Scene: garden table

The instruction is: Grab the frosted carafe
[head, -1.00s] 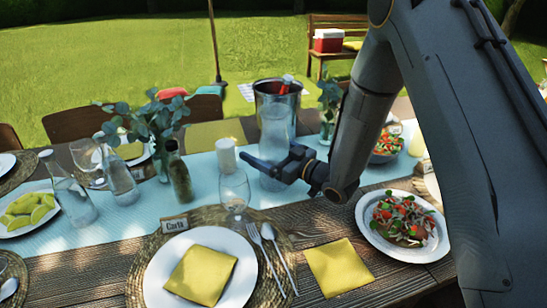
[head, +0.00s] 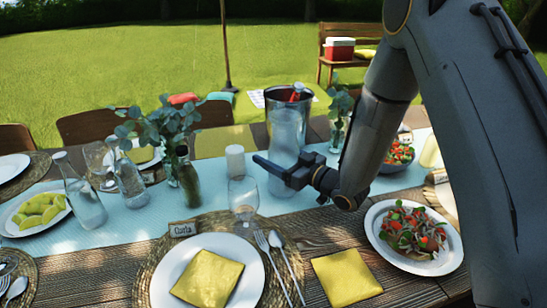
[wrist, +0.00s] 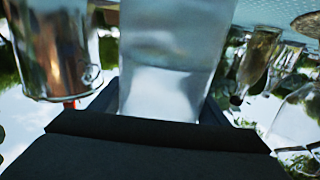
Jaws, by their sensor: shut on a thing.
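The frosted carafe (head: 286,135) stands upright on the blue runner, just in front of the metal bucket in the head view. My gripper (head: 275,166) reaches in from the right and is shut on its lower part. One dark finger crosses its front; the other is hidden behind it. In the wrist view, which looks upside down, the carafe (wrist: 170,55) fills the middle between the jaws of my gripper (wrist: 160,115). Its base seems to rest on the table; I see no clear gap.
The metal bucket (head: 305,105) stands close behind. A white candle (head: 235,160) and a wine glass (head: 243,197) stand to the left, with dark and clear bottles further left. A salad plate (head: 375,250) lies at right. Plates and yellow napkins fill the front.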

